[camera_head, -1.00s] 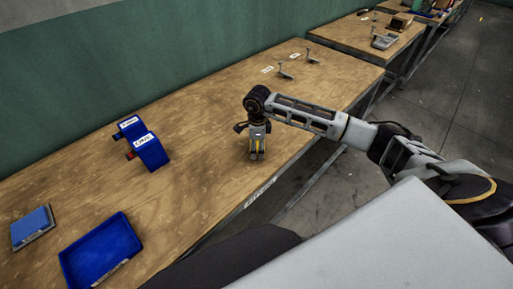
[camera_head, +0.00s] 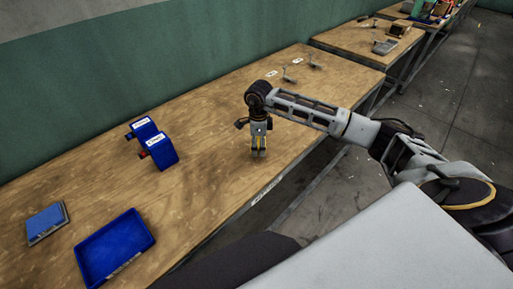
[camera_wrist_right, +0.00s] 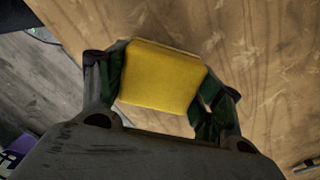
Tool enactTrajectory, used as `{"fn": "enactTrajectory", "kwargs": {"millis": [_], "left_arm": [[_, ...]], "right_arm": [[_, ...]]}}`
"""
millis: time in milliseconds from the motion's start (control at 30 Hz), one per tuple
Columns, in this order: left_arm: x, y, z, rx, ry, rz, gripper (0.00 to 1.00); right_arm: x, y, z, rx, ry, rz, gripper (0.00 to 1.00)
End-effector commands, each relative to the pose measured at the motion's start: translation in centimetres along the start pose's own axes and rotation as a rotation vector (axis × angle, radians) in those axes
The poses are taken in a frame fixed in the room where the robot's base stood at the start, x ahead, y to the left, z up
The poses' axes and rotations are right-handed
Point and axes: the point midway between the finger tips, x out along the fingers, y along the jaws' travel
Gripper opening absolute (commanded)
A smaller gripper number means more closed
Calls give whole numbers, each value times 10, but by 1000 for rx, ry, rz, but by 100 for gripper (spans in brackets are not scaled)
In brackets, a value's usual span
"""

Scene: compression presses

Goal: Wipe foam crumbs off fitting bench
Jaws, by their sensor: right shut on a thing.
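The fitting bench (camera_head: 205,120) is a long wooden-topped bench along the green wall. My right gripper (camera_head: 259,153) is over the bench near its front edge, pointing down. In the right wrist view it is shut on a yellow block (camera_wrist_right: 160,78) that looks like a sponge, with a finger on each side. The bench top (camera_wrist_right: 270,60) shows beneath it with pale marks; I cannot tell whether these are foam crumbs. Whether the block touches the bench is not clear. My left gripper is not in view.
Two blue bins (camera_head: 161,153) with labels stand left of my right gripper. A blue tray (camera_head: 117,248) and a blue-topped flat block (camera_head: 47,221) lie at the near left. Small metal brackets (camera_head: 290,77) stand toward the far end. The middle is clear.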

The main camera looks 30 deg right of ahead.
Motion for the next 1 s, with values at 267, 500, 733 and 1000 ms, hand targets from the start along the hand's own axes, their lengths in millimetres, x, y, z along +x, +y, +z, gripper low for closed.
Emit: {"fn": "enactTrajectory", "kwargs": {"millis": [267, 500, 733, 1000], "left_arm": [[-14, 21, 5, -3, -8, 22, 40], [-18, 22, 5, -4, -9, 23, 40], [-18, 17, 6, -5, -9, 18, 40], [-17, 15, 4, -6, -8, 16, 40]], "right_arm": [[-28, -7, -6, 6, -1, -1, 36], [-38, -10, -10, 9, -1, 0, 36], [-38, -10, -10, 10, -1, 0, 36], [-38, -10, -10, 10, -1, 0, 36]]}}
